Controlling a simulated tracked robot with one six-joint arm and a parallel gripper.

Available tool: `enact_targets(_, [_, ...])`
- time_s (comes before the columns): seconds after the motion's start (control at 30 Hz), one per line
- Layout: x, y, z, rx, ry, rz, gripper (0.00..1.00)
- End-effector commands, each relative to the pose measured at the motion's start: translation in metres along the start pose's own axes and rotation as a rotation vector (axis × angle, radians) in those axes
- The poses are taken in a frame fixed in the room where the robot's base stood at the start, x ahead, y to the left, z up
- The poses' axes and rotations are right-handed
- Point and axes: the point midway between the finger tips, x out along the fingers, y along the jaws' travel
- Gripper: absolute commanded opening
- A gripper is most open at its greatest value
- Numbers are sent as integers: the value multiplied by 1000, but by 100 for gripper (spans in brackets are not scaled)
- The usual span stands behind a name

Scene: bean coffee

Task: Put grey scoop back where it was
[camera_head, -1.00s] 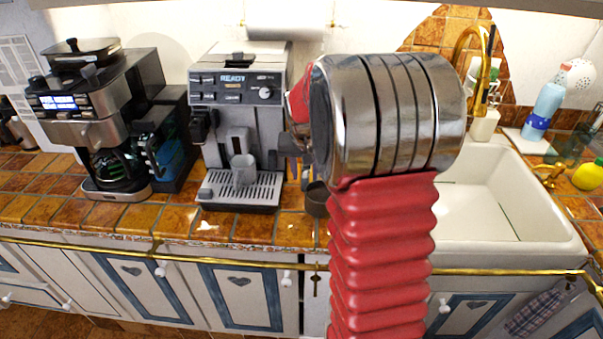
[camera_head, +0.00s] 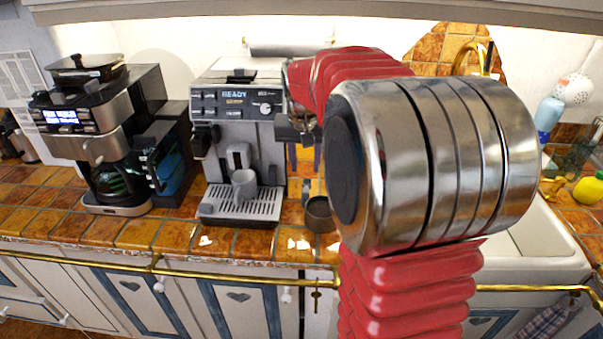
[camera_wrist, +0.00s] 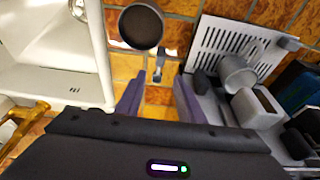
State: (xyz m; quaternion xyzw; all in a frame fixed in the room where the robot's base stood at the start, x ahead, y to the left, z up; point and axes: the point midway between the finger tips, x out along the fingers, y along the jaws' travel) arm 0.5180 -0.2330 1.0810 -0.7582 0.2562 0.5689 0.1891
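The espresso machine (camera_head: 238,125) with a grey cup (camera_head: 244,185) on its drip tray stands close left of my gripper. A drip coffee maker (camera_head: 90,130) is farther left. The white sink (camera_wrist: 55,65) lies on the other side. A brass rail (camera_head: 130,258) runs along the counter's front.

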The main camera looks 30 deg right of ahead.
Motion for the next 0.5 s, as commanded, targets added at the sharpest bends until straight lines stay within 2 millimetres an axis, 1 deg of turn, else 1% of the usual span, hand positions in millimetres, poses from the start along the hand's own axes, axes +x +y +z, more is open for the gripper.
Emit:
enact_targets(0.03, [-4,0,0,0,1,0,35])
enact_targets(0.13, [-8,0,0,0,1,0,35])
enact_targets(0.5, [-8,0,0,0,0,0,35])
